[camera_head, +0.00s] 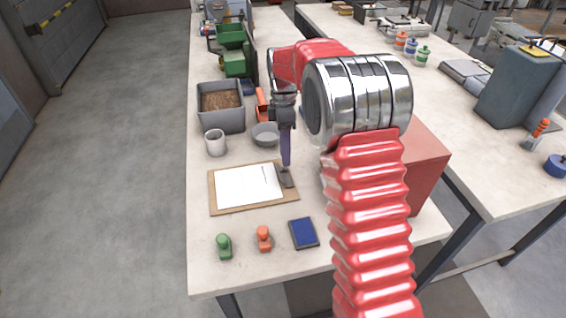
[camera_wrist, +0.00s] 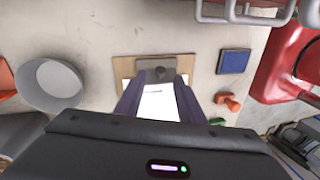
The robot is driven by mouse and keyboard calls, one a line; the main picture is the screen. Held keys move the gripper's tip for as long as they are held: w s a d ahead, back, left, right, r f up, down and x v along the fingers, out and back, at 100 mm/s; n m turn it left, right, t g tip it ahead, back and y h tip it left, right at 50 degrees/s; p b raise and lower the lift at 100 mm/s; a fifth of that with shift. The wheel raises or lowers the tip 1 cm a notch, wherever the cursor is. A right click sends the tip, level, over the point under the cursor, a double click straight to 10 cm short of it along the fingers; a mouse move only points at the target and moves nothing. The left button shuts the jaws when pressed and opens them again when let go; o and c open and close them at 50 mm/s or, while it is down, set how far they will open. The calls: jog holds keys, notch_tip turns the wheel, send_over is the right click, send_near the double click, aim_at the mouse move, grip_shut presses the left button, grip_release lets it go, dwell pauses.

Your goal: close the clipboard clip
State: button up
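The brown clipboard (camera_head: 213,201) lies flat on the bench with a white sheet (camera_head: 248,187) on it. Its dark grey clip (camera_head: 285,180) is at the right end. In the wrist view, the clip (camera_wrist: 147,77) has a dark round knob on it; whether it is raised or closed I cannot tell. My gripper (camera_head: 286,165) points down, its purple fingertips over or just behind the clip; contact is not clear. The wrist view shows the two fingers of my gripper (camera_wrist: 158,100) apart, with only the sheet and clip visible beyond the gap.
A grey bowl (camera_head: 265,134), a cup (camera_head: 215,143) and a pellet bin (camera_head: 221,120) stand behind the clipboard. A green stamp (camera_head: 223,247), an orange stamp (camera_head: 263,239) and a blue pad (camera_head: 304,233) lie in front. A red box (camera_head: 428,170) is to the right.

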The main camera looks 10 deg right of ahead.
aim_at(284, 171)
jog(key=shift+x, duration=2.05)
